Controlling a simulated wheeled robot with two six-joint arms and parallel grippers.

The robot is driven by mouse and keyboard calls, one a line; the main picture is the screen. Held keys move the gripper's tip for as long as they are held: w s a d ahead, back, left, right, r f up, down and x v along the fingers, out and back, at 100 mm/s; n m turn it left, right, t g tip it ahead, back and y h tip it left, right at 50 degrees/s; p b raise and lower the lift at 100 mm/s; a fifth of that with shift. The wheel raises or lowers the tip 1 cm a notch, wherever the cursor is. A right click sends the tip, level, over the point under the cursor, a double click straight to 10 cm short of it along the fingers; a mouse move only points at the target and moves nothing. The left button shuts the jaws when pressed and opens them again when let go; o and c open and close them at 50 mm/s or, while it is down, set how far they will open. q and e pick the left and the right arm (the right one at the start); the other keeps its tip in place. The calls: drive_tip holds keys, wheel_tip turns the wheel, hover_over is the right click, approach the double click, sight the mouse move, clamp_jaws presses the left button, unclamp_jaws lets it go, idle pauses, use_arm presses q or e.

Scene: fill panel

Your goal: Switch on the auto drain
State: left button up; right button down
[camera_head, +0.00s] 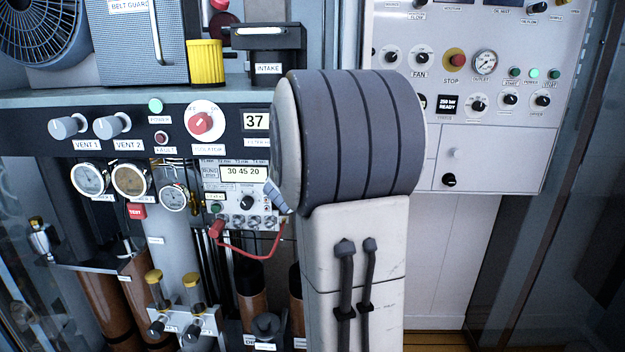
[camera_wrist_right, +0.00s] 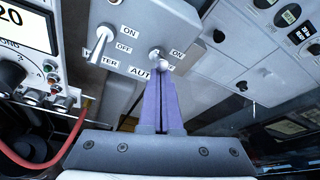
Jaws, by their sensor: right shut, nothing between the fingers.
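In the right wrist view, a grey switch box (camera_wrist_right: 135,20) carries two metal toggle switches. The left toggle (camera_wrist_right: 102,42) has ON and OFF labels and a partly cut label ending in "TER". The right toggle (camera_wrist_right: 157,54) stands by an ON label and a label starting "AUTO", the rest of which is covered by my fingers. My right gripper (camera_wrist_right: 161,80) is shut and empty, its purple fingertips right at the right toggle's lever; I cannot tell whether they touch. In the head view, my right arm hides the switch box and gripper. My left gripper is not in view.
A display panel (camera_head: 243,173) with a red cable (camera_head: 262,254) is left of my arm. A white control panel (camera_head: 520,130) with knobs and a red stop button (camera_head: 455,58) is at the right. Knobs and gauges crowd the left side.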

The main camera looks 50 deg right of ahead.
drive_tip(key=shift+r, duration=0.3)
drive_tip(key=v, duration=0.7)
drive_tip(key=shift+a, duration=0.2)
drive_tip(key=shift+s, duration=0.1)
